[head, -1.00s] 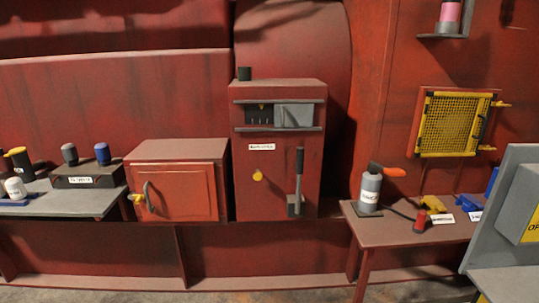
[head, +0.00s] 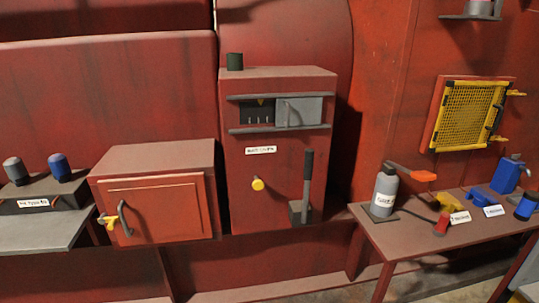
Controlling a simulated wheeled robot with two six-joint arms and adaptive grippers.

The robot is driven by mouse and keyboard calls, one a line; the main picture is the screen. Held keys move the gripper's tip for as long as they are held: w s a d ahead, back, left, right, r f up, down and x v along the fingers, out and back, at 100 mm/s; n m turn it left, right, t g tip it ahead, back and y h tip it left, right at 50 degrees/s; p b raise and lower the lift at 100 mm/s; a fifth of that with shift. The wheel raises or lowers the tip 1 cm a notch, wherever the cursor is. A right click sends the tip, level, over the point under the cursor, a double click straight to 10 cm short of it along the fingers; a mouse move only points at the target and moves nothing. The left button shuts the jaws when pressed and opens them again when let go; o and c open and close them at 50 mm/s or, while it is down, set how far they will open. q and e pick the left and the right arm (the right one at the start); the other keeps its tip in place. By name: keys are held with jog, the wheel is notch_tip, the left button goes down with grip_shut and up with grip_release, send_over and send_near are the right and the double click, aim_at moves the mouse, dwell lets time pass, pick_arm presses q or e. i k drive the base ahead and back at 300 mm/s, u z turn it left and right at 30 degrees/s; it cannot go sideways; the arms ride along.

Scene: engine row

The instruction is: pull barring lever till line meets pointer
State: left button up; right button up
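The barring lever (head: 307,180) is a dark upright handle on a grey base at the lower right front of the red cabinet (head: 275,165). It stands nearly vertical. Above it is a dark window (head: 258,112) with light line marks and a small yellowish pointer (head: 261,102) at its top. A grey sliding cover (head: 299,111) hides the window's right part. A yellow knob (head: 258,184) sits left of the lever. Neither of my grippers shows in the head view. Whether a line meets the pointer is too small to tell.
A red box with a handled door (head: 160,205) stands left of the cabinet. A table (head: 400,240) at right holds a grey bottle (head: 384,192), a red-ended tool (head: 441,224) and blue items. A yellow mesh guard (head: 467,115) hangs on the wall.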

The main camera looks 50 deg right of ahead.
aim_at(308, 170)
jog(key=z, duration=0.25)
jog(key=i, duration=0.8)
jog(key=z, duration=0.55)
